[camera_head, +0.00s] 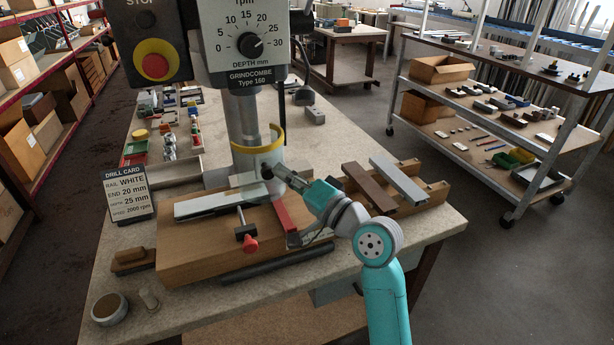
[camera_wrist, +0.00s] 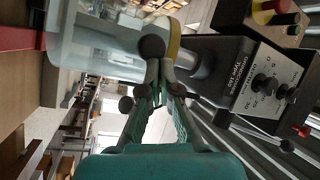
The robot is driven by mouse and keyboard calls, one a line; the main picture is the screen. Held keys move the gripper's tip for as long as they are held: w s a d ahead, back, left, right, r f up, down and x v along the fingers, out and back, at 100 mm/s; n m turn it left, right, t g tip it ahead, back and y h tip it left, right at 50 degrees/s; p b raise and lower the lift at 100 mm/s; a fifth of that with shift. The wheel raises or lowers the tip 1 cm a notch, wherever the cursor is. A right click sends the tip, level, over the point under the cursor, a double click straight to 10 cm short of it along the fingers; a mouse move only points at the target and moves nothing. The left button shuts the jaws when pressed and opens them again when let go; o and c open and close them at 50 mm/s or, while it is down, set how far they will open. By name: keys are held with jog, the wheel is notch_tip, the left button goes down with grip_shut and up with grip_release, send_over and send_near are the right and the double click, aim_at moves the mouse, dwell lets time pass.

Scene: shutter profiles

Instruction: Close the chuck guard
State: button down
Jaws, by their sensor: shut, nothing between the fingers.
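The chuck guard (camera_head: 258,162) is a clear curved shield with a yellow upper rim, below the drill head in the head view. In the wrist view the guard (camera_wrist: 95,48) fills the upper left, with its yellow rim to the right. A dark round knob (camera_wrist: 152,46) sits on it near the rim. My gripper (camera_head: 279,173) is at the guard's front right. In the wrist view my gripper (camera_wrist: 159,68) is shut and empty, its fingertips right at the knob; whether they touch it I cannot tell. I cannot tell how far round the guard is turned.
The drill head (camera_head: 242,45) with its depth dial stands above. A pale rail (camera_head: 215,203) lies on the wooden base (camera_head: 190,262), near a red-handled clamp (camera_head: 249,243). Brown and grey profiles (camera_head: 370,188) lie right of my arm. A drill card (camera_head: 129,191) stands at left.

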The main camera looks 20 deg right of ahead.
aim_at(265, 172)
jog(key=a, duration=0.1)
jog(key=w+a, duration=0.1)
jog(key=a, duration=0.1)
jog(key=shift+w, duration=0.1)
jog(key=shift+w+a+m+t+h, duration=0.4)
jog(key=shift+w+a+m+h, duration=0.3)
jog(key=shift+a+h, duration=0.35)
jog(key=shift+w+a+m+t+h, duration=0.4)
jog(key=shift+w+a+m+h, duration=0.3)
jog(key=shift+h, duration=0.55)
jog(key=shift+w+a+r, duration=0.1)
jog(key=shift+w+a, duration=0.4)
jog(key=shift+a, duration=0.05)
jog(key=shift+a, duration=0.1)
